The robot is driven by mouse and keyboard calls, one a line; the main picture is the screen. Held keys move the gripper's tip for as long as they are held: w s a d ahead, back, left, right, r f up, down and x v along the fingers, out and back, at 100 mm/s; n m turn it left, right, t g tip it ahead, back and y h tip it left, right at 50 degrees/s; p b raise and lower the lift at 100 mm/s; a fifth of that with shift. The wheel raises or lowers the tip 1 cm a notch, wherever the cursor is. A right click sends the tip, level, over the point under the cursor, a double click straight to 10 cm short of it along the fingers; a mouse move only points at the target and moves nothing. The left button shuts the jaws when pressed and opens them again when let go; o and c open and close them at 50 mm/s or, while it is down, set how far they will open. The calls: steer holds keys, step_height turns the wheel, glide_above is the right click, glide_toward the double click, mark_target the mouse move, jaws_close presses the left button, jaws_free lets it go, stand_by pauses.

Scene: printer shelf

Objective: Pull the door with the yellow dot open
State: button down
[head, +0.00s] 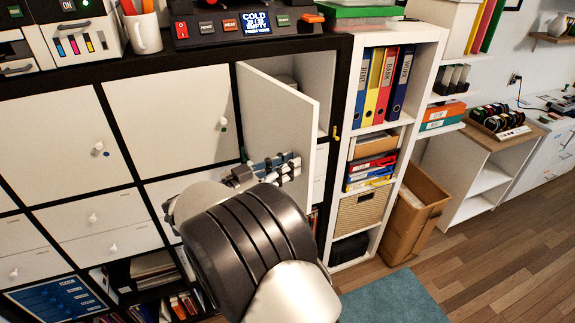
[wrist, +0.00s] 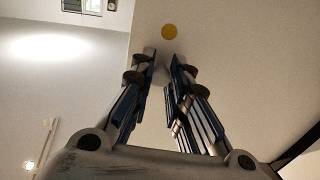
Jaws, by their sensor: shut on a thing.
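The white door (head: 275,105) stands partly open, swung out from its left side, with part of the compartment visible behind its free edge. In the wrist view the yellow dot (wrist: 169,32) is on the door's pale face (wrist: 225,50), just beyond my fingertips. My gripper (head: 276,167) is at the lower part of the door's outer face. In the wrist view my gripper (wrist: 162,68) is closed around the door's pale knob (wrist: 160,76), which is mostly hidden between the fingers. The dot cannot be made out in the head view.
Closed white doors with knobs (head: 98,149) (head: 223,124) lie to the left, one with a blue dot and one with a green dot. A white shelf (head: 413,60) with binders stands right of the dark frame. A cardboard box (head: 420,215) stands on the floor. Wooden floor is clear at lower right.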

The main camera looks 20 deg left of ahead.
steer(key=c, duration=1.5)
jaws_free()
steer(key=v, duration=1.2)
steer(key=shift+d, duration=0.1)
